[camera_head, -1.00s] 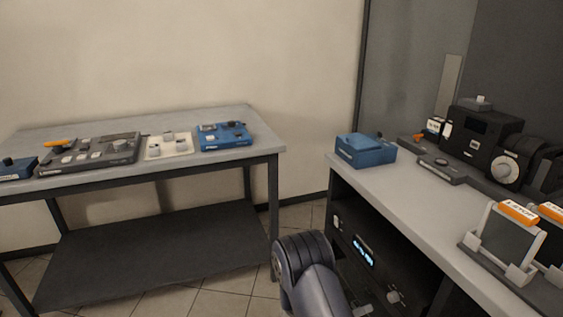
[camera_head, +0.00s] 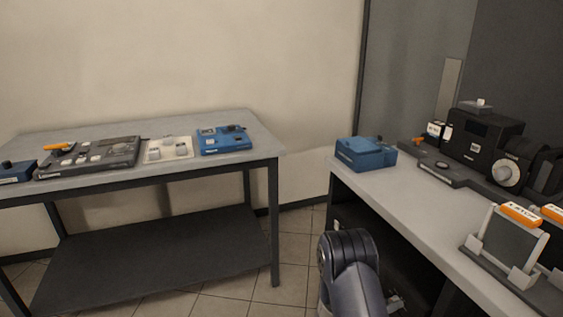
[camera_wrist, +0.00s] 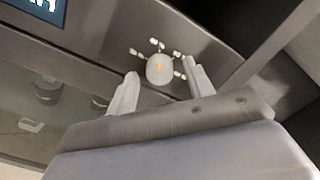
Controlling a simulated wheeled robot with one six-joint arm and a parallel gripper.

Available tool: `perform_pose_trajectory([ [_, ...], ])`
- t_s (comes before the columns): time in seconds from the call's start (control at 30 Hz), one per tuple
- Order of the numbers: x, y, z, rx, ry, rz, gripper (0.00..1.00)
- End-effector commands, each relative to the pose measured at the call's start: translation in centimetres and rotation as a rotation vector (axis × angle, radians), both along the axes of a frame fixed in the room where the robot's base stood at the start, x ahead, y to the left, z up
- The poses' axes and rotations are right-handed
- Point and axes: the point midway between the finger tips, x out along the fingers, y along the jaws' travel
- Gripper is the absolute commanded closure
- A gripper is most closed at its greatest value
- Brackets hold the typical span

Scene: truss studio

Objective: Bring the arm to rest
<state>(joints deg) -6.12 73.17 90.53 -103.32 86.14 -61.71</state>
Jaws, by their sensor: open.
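My gripper (camera_wrist: 158,88) shows in the wrist view with its two pale fingers apart and nothing between them. Beyond the fingertips is a round pale knob (camera_wrist: 159,69) with an orange mark, on a dark panel with small white marks around it. I cannot tell how far the fingertips are from the panel. In the head view only a grey joint of my arm shows at the bottom, in front of the right bench; my gripper is hidden there.
The right bench (camera_head: 420,205) carries a blue box (camera_head: 365,153), black devices (camera_head: 480,140) and a holder with orange-topped cards (camera_head: 508,240). The left table (camera_head: 262,141) holds several control panels, one blue (camera_head: 224,140). Tiled floor (camera_head: 250,285) lies open between them.

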Motion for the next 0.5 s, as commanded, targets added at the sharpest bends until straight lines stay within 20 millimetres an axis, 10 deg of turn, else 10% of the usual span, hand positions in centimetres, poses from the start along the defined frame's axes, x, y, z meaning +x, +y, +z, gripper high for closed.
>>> perform_pose_trajectory([
  [0.5,0.02,0.04,-0.11,0.145,-0.398,0.0,0.5],
])
